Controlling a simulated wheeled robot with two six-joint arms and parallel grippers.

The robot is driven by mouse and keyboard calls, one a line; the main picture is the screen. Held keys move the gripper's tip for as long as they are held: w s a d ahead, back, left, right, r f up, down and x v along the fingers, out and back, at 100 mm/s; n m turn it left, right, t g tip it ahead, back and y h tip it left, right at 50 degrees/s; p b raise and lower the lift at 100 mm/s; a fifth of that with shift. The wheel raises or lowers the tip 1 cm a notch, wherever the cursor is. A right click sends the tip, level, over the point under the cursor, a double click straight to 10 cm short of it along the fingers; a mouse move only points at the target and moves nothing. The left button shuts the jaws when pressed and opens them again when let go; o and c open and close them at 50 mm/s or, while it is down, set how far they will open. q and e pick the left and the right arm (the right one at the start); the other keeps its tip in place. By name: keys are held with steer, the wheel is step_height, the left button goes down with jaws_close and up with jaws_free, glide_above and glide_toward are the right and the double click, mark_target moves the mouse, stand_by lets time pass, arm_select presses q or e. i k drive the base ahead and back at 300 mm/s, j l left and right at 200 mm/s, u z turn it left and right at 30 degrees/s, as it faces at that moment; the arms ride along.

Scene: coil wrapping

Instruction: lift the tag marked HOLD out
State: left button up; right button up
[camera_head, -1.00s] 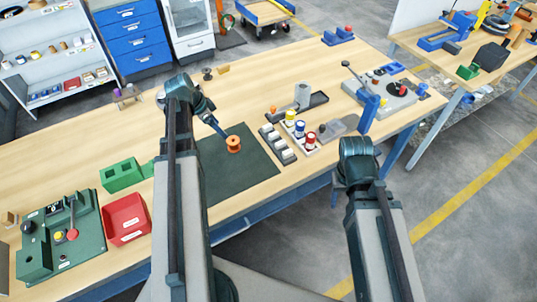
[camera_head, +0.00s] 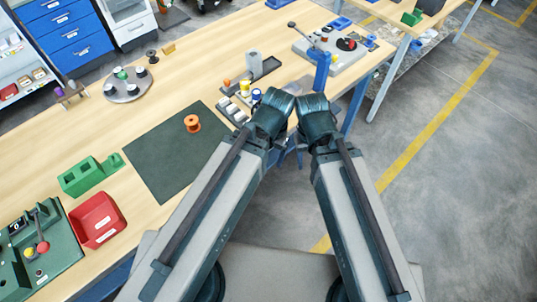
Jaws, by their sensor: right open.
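A grey rack with pale blocks or tags (camera_head: 232,112) stands at the right edge of the dark green mat (camera_head: 160,150). Any lettering is too small to read, so I cannot tell which one is marked HOLD. My left arm's wrist is just right of the rack and covers part of that area; its fingers are hidden or unclear. My right gripper (camera_head: 291,151) is small and partly hidden below the wrists, near the table's front edge. It is open, with nothing seen in it. The two wrists are close together.
An orange spool (camera_head: 192,124) stands on the mat. Yellow- and blue-topped spools (camera_head: 256,95) stand beside my left wrist. A red bin (camera_head: 97,219), green block (camera_head: 85,176) and round grey tray (camera_head: 128,88) are farther left. A grey device (camera_head: 330,48) is at the back right.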

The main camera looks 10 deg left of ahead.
mark_target(223, 102)
steer(key=i+l+u, duration=0.1)
steer(key=i+u, duration=0.25)
steer(key=i+l+u, duration=0.15)
steer(key=u, duration=0.25)
steer(key=i+l+u, duration=0.2)
steer(key=u, duration=0.15)
steer(key=i+l, duration=0.1)
steer(key=i, duration=0.4)
steer(key=k, duration=0.5)
steer(key=z, duration=1.25)
